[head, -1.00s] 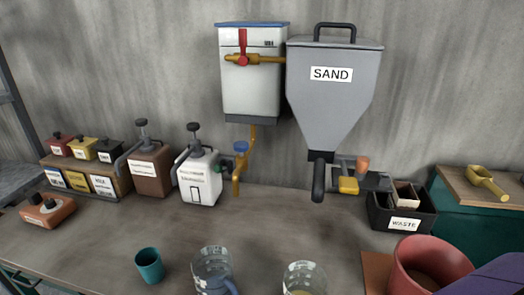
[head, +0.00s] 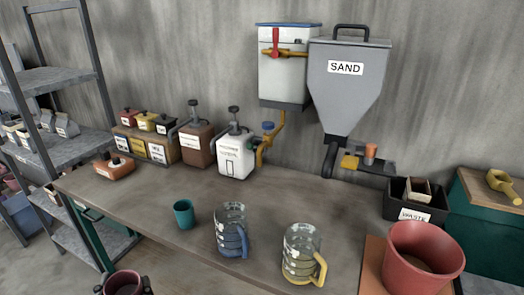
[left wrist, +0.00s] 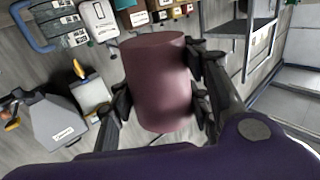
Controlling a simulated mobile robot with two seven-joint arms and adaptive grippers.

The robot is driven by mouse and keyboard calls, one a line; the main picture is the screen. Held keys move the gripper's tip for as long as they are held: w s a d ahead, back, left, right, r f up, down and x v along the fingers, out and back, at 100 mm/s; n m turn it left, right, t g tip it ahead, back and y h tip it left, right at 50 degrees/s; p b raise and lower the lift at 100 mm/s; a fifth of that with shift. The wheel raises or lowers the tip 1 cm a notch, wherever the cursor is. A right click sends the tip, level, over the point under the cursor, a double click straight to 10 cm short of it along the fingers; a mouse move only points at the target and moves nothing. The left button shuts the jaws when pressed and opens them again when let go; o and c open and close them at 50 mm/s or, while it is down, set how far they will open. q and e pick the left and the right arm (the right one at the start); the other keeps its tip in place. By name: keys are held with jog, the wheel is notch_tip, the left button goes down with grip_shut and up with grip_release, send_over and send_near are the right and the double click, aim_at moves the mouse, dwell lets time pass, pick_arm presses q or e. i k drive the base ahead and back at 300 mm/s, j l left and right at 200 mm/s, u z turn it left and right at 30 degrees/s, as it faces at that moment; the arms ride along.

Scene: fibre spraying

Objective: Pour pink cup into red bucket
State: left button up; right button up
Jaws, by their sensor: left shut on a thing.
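The pink cup (head: 123,286) shows at the bottom left edge of the head view, off the table's front edge, with something dark inside. My left gripper (head: 123,291) is shut on it, a finger on each side. In the left wrist view the pink cup (left wrist: 158,85) fills the middle, clasped between the fingers of my left gripper (left wrist: 162,92). The red bucket (head: 420,268) stands at the right front of the table, well to the right of the cup, with brownish contents. My right gripper is not in view.
A teal cup (head: 184,214), a clear jug with a blue handle (head: 230,232) and one with a yellow handle (head: 300,254) stand between the pink cup and the bucket. A waste box (head: 408,215) stands behind the bucket. A shelf rack (head: 62,78) stands at left.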

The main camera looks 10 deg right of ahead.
aim_at(421, 258)
jog(key=k+l, duration=0.2)
jog(key=k, duration=0.35)
jog(key=k+z, duration=0.1)
jog(key=z, duration=0.25)
jog(key=k+l+z, duration=0.1)
jog(key=z, duration=1.35)
jog(key=i+j, duration=0.35)
jog(key=i, duration=0.1)
